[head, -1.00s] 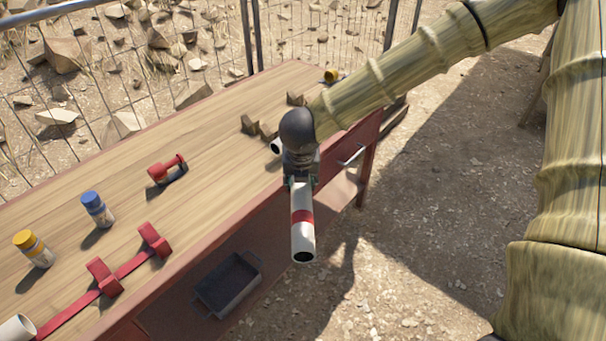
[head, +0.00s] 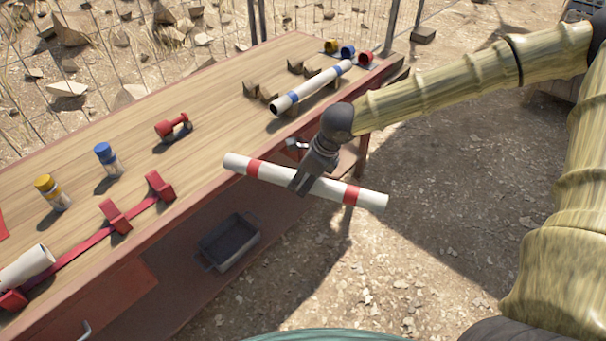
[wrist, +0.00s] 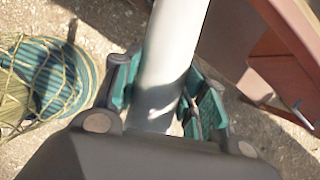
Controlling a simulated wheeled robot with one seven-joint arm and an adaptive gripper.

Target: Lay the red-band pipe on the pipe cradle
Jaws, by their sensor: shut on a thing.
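The red-band pipe (head: 270,174) is white with a red band near each end. It is held in the air in front of the table's front edge, lying crosswise in the head view. My gripper (head: 306,180) is shut around its middle; in the wrist view the pipe (wrist: 172,65) runs between the teal finger pads. Wooden blocks (head: 250,88) stand at the table's far end beside a blue-banded pipe (head: 318,86). A red rail with upright red blocks (head: 118,216) lies at the near left. I cannot tell which support is the pipe cradle.
The wooden table (head: 210,105) also carries a red tool (head: 172,126), a blue-capped bottle (head: 106,158), a yellow-capped bottle (head: 52,190) and a white tube (head: 28,268). Yellow, blue and red round pieces (head: 347,51) sit at the far end. A grey bin (head: 230,241) is on the lower shelf.

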